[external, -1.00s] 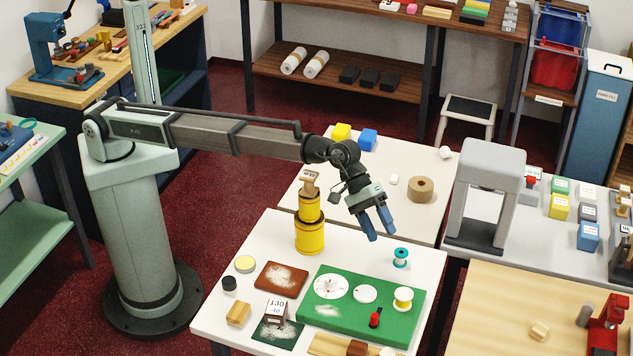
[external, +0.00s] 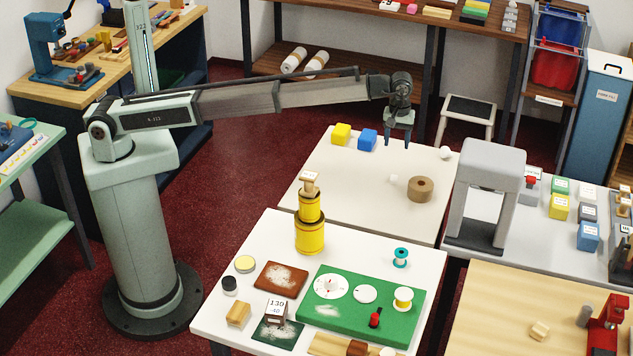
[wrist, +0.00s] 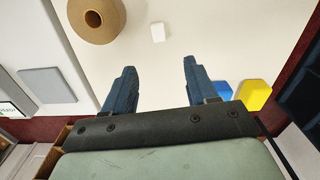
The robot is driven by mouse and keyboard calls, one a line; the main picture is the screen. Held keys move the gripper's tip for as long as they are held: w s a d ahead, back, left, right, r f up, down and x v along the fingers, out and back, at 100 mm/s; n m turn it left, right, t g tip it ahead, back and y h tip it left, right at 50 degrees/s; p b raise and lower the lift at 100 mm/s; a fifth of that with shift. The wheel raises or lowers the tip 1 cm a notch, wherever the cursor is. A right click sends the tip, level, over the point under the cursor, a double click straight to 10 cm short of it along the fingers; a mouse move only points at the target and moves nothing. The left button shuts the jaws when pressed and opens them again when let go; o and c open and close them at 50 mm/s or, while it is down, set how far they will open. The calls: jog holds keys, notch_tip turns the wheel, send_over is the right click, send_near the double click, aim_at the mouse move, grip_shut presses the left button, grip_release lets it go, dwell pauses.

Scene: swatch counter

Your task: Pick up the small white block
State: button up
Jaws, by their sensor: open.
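The small white block (external: 393,178) lies on the far white table (external: 330,190), left of a brown tape roll (external: 420,189). In the wrist view the white block (wrist: 158,32) lies flat on the table, ahead of the fingertips and roughly between their lines. My gripper (external: 398,146) points down above the back part of the table, behind the block as the external view shows it. Its two blue fingers are apart and empty in the wrist view (wrist: 161,68). The block is not touched by the fingers.
A yellow cube (external: 341,134) and a blue cube (external: 367,140) stand at the table's back left. A round white item (external: 446,153) is at the back right. A grey arch (external: 487,190) stands beyond the right edge. The near table holds a yellow stack (external: 310,232).

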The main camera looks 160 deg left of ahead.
aim_at(394, 177)
jog(key=f, duration=1.3)
jog(key=shift+w+f, duration=0.25)
grip_shut()
